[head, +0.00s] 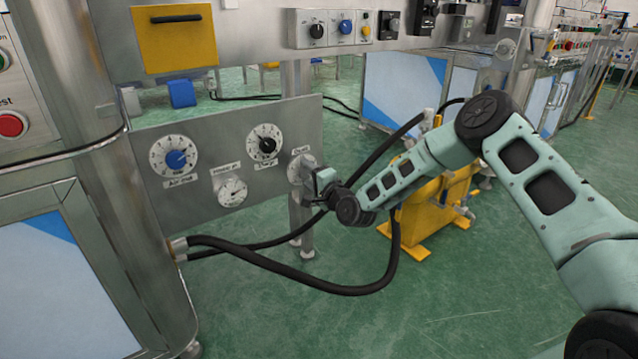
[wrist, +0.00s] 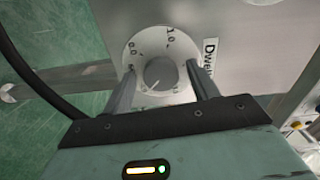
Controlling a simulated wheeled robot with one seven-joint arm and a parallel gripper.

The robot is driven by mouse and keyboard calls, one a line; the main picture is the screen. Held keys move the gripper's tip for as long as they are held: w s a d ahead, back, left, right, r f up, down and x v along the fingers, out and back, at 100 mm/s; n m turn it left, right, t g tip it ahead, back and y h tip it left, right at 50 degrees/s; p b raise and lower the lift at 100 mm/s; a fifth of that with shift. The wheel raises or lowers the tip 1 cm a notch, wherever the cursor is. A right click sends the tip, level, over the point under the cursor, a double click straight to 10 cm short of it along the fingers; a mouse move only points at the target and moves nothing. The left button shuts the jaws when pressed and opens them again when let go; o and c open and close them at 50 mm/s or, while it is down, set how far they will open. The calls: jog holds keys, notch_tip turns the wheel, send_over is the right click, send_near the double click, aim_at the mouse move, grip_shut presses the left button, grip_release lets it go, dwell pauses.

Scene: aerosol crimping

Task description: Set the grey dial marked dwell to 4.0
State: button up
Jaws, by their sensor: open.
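The grey dwell dial (wrist: 160,73) shows in the wrist view, a round grey knob on a white numbered scale plate (wrist: 143,46). A label reading "Dwell" (wrist: 210,58) stands beside it. Its white pointer line points toward the lower left in the picture; the number there cannot be read. My gripper (wrist: 160,82) is open, with one finger on each side of the knob; whether they touch it cannot be told. In the head view the dial's plate (head: 297,168) is at the panel's right edge, and my gripper (head: 309,174) partly hides it.
The grey panel (head: 215,134) also carries a blue dial (head: 176,158), a black dial (head: 265,145) and a round gauge (head: 232,191). Black hoses (head: 330,289) loop below and behind my arm. A yellow stand (head: 425,205) is behind my arm.

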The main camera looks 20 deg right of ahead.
jog(key=p+v, duration=0.5)
jog(key=v, duration=1.2)
jog(key=s+a+r+n+g, duration=0.3)
jog(key=s+a+n+g, duration=0.2)
jog(key=a+n+g, duration=0.15)
jog(key=s+a+r+n+g, duration=0.3)
jog(key=s+a+n+g, duration=0.25)
jog(key=a+n, duration=0.2)
jog(key=s+d+r+n+g+h, duration=0.1)
jog(key=s+r+n+g+h, duration=0.35)
jog(key=s, duration=0.85)
jog(key=s+d+r+n+g+h, duration=0.15)
jog(key=s+r, duration=0.55)
jog(key=s, duration=0.7)
notch_tip(320, 180, up, 36)
jog(key=y+p, duration=0.1)
jog(key=p, duration=3.5)
jog(key=shift+r+n+t, duration=0.2)
jog(key=shift+n+t, duration=0.2)
